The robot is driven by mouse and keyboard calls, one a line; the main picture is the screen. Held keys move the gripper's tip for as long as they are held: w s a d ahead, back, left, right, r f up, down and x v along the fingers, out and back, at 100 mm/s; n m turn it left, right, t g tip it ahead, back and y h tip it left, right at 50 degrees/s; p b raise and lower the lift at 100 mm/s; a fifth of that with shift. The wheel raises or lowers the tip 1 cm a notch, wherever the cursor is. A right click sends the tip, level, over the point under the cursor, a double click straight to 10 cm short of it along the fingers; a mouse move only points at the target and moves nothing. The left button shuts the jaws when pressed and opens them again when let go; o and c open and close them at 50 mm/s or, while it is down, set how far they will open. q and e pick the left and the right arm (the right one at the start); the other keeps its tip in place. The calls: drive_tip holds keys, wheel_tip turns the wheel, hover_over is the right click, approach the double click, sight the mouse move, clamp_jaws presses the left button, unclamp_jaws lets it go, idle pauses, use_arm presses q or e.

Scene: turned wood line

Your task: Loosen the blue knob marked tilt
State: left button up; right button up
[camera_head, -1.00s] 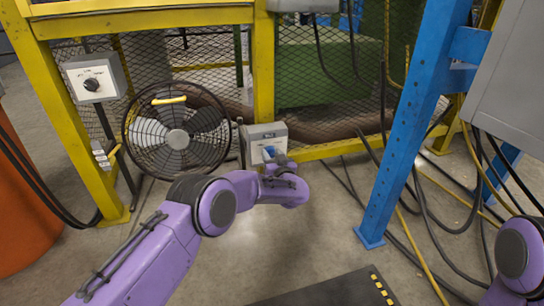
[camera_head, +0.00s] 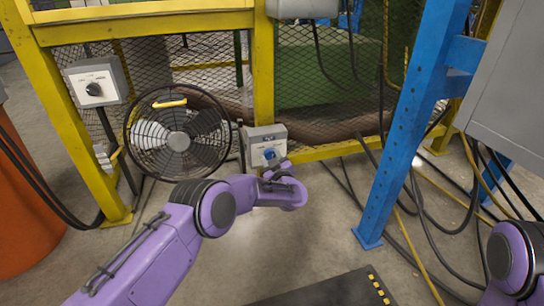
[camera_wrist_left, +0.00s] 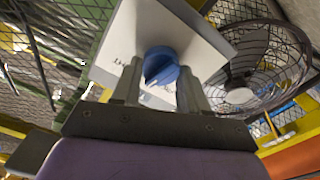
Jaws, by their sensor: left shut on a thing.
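The blue knob (camera_head: 270,153) sits on the front of a small light grey box beside the yellow post. In the left wrist view the blue knob (camera_wrist_left: 161,66) stands between my two fingers, against a pale label with dark print too blurred to read. My left gripper (camera_wrist_left: 157,84) is shut on it; in the head view the gripper (camera_head: 275,163) is small and partly hidden by my purple wrist. My right gripper is out of view; only part of my right arm shows at the lower right edge.
A round caged fan (camera_head: 178,135) stands just left of the box. Another grey box with a black dial (camera_head: 94,88) is on the left yellow post. A blue post (camera_head: 405,130) and loose cables (camera_head: 440,220) stand to the right.

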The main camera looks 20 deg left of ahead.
use_arm(q)
drive_tip(key=n, duration=0.2)
drive_tip(key=shift+n, duration=0.4)
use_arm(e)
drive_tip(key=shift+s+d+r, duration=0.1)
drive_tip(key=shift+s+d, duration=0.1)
use_arm(q)
drive_tip(key=n, duration=0.2)
drive_tip(key=shift+f+n, duration=0.1)
drive_tip(key=shift+n, duration=0.3)
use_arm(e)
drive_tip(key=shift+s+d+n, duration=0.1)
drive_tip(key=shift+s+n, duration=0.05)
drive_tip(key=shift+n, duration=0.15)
use_arm(q)
drive_tip(key=n, duration=0.3)
drive_tip(key=shift+f, duration=0.1)
drive_tip(key=shift+s+n, duration=0.1)
drive_tip(key=shift+n, duration=1.3)
drive_tip(key=o, duration=1.1)
drive_tip(key=shift+c, duration=0.2)
